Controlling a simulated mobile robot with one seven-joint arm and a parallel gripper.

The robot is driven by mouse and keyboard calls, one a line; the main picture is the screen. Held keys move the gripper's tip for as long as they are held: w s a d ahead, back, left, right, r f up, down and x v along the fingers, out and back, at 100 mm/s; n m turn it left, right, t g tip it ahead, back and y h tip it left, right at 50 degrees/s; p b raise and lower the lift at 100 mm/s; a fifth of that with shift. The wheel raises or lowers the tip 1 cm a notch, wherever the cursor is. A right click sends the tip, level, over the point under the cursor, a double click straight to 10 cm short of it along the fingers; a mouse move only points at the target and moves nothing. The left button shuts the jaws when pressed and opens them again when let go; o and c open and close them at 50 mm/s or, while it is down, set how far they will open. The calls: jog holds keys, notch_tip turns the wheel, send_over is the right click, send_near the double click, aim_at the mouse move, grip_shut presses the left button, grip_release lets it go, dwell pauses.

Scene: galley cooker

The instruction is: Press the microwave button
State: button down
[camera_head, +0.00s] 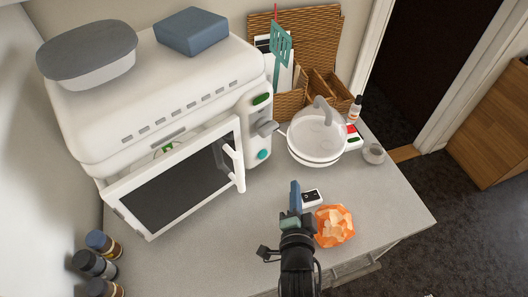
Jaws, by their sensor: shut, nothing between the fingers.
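The white microwave (182,108) stands on the counter at the left. Its dark-windowed door (180,185) looks partly open, with a gap along its top edge and something green just visible inside. The right front panel carries a green rectangular part (262,99), a grey knob (267,127) and a round teal button (263,154) at the bottom. My gripper (295,186) is shut and empty over the counter, below and to the right of the button and clearly apart from it. My arm comes in from the bottom edge.
A clear kettle (316,135) stands right of the panel, near a wicker organizer (330,30). An orange crumpled packet (334,226) and a small black-and-white item (312,197) lie beside my gripper. Several jars (95,264) stand lower left. Counter between door and gripper is clear.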

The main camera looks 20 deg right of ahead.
jog(key=shift+w+a+f+b, duration=0.1)
jog(key=shift+w+a+b, duration=0.15)
jog(key=shift+w+b, duration=0.3)
jog(key=b, duration=0.6)
send_near(267, 155)
jog(key=w+d+f, duration=0.2)
jog(key=w+d, duration=0.1)
jog(key=shift+d, duration=0.25)
jog(key=shift+w+a+r+b, duration=0.1)
jog(key=shift+w+a+b, duration=0.1)
jog(key=shift+w, duration=0.15)
jog(key=shift+w+a+r+b, duration=0.1)
jog(key=shift+w+r+b, duration=0.05)
jog(key=shift+w, duration=0.15)
dwell(0.3)
jog(key=shift+w+a+b, duration=0.15)
jog(key=shift+w+b, duration=0.2)
jog(key=shift+b, duration=0.2)
jog(key=shift+w+a+b, duration=0.2)
jog(key=shift+w+b, duration=0.2)
jog(key=shift+b, duration=0.1)
dwell(0.4)
dwell(0.3)
jog(key=shift+s+d+p, duration=0.35)
jog(key=shift+s+p, duration=0.05)
jog(key=shift+s, duration=0.4)
